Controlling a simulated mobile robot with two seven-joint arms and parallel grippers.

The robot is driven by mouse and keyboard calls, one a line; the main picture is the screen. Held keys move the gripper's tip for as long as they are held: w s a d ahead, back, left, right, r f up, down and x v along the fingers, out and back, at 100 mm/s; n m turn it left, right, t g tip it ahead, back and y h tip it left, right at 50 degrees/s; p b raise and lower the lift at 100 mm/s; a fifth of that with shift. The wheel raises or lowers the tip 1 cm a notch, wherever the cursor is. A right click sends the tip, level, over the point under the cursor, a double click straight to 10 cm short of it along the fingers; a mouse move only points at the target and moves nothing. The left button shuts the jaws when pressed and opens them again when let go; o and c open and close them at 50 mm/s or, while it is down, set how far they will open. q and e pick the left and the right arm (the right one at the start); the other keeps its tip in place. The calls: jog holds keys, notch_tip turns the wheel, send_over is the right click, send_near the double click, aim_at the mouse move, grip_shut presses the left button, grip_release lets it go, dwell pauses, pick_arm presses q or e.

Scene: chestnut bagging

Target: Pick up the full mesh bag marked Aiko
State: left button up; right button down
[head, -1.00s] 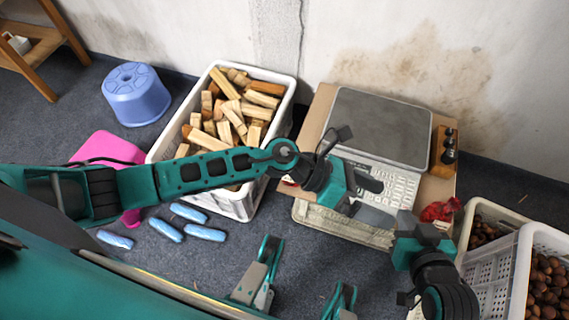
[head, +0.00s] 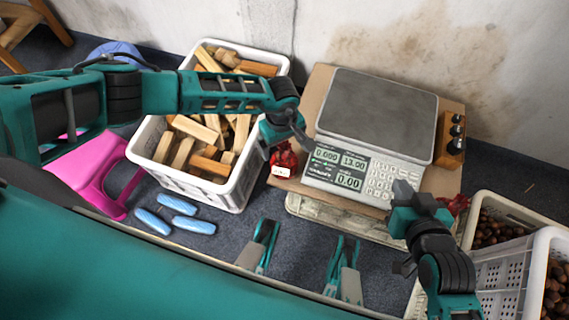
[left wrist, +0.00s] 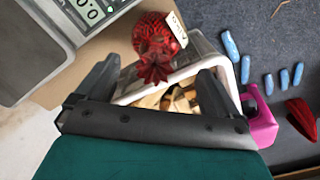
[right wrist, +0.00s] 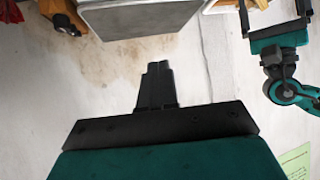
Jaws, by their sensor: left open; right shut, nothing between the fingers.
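The full red mesh bag (left wrist: 160,36) has a tag (left wrist: 178,30) reading Aiko in the left wrist view. In the head view the bag (head: 285,158) stands at the cardboard's left edge, between the scale and the wood crate, partly hidden by my left gripper. My left gripper (left wrist: 155,84) is open; the bag's gathered top (left wrist: 155,70) lies ahead of the gap between its fingers, and I see no grip on it. My right gripper (head: 407,192) is shut and empty in front of the scale's right side; its closed fingers show in the right wrist view (right wrist: 157,75).
The scale (head: 375,115) stands on cardboard. The crate of wood blocks (head: 225,190) is close left of the bag. Another red item (head: 456,204) lies right of the scale, beside chestnut crates (head: 498,275). A pink stool (head: 85,170) and blue rolls (head: 178,204) are on the floor.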

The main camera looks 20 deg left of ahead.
aim_at(284, 153)
pick_arm(q)
jog(key=f, duration=0.1)
jog(key=f+b, duration=0.1)
jog(key=f, duration=0.1)
jog(key=f+b, duration=0.1)
jog(key=f, duration=0.1)
jog(key=shift+w+d, duration=0.2)
jog(key=shift+d, duration=0.1)
jog(key=shift+f+b, duration=0.3)
jog(key=shift+f, duration=0.1)
jog(key=c, duration=0.6)
jog(key=shift+r, duration=0.1)
grip_shut()
pick_arm(e)
jog(key=shift+w+a+f, duration=0.2)
jog(key=shift+a+f, duration=0.1)
jog(key=shift+f, duration=0.4)
